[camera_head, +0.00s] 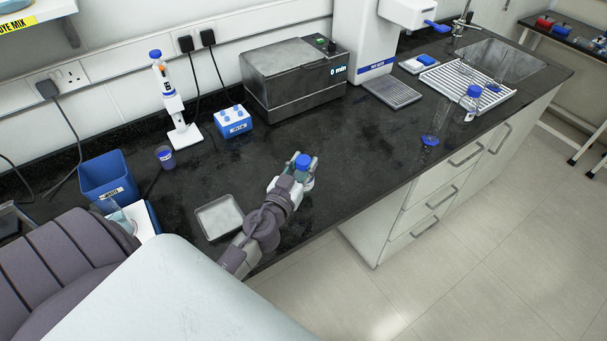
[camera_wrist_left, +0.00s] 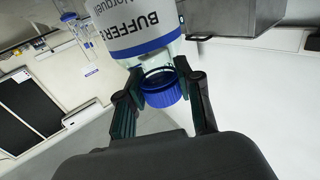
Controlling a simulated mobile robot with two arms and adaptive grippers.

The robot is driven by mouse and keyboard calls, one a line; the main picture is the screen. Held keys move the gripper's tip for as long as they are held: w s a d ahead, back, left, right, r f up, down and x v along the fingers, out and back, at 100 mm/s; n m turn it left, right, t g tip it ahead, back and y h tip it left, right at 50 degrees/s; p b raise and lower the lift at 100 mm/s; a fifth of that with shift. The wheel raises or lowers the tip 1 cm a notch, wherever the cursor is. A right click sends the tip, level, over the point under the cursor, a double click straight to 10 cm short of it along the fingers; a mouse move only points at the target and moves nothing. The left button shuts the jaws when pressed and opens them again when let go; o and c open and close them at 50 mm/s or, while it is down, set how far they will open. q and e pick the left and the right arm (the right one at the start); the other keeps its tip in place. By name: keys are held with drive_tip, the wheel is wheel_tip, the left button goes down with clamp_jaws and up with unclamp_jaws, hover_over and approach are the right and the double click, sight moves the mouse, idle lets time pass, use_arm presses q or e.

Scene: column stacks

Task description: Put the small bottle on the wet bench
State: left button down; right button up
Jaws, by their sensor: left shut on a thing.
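The small bottle (camera_head: 306,176) is clear with a blue cap (camera_head: 303,161) and is in my left gripper (camera_head: 300,172) over the front part of the dark bench (camera_head: 350,140). In the left wrist view the bottle (camera_wrist_left: 137,30) has a white label reading "BUFFER". The fingers of my left gripper (camera_wrist_left: 160,95) are closed around its neck, just by the blue cap. I cannot tell whether its base touches the bench top. The bench's far right end holds a sink (camera_head: 500,60) and a white draining rack (camera_head: 450,80). My right gripper is out of view.
A blue-capped bottle (camera_head: 470,101) stands at the draining rack. A blue-and-clear item (camera_head: 430,141) is near the front edge. A grey tray (camera_head: 219,217) lies left of the gripper. A grey heater box (camera_head: 294,82) and pipette stand (camera_head: 185,136) are behind. The bench middle is clear.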

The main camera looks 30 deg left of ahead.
sight(303, 174)
use_arm(q)
wheel_tip(303, 174, down, 3)
drive_tip(key=shift+f+b, duration=0.15)
drive_tip(key=shift+b, duration=0.65)
drive_tip(key=shift+f, duration=0.15)
drive_tip(key=c, duration=0.8)
unclamp_jaws()
drive_tip(key=shift+o, duration=0.2)
